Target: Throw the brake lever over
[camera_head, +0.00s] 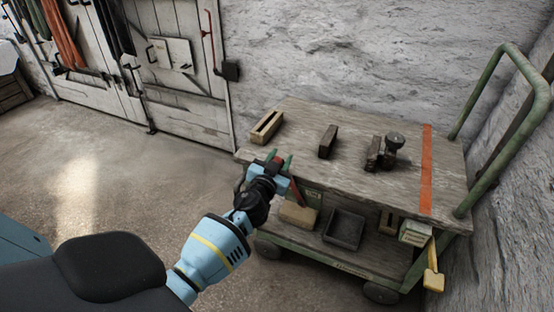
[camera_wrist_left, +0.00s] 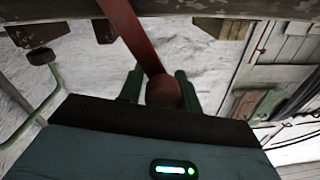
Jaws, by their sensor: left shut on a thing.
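The brake lever (camera_wrist_left: 141,38) is a flat red bar with a round dark red knob (camera_wrist_left: 163,92) at its end. It crosses the upper middle of the left wrist view. In the head view a short red length of the lever (camera_head: 297,193) shows at the cart's near side, just right of my gripper. My left gripper (camera_head: 277,160) is at the near left edge of the cart top (camera_head: 300,125). Its green fingers (camera_wrist_left: 160,90) are shut on the knob, one on each side. Part of the lever is hidden behind the gripper in the head view. My right gripper is not in view.
The cart top bears a slotted wooden block (camera_head: 266,127), a dark block (camera_head: 328,141) and a dark clamp-like tool (camera_head: 383,152). A dark tray (camera_head: 344,229) sits on the lower shelf. A green handle rail (camera_head: 505,150) rises at right. Floor is clear at left.

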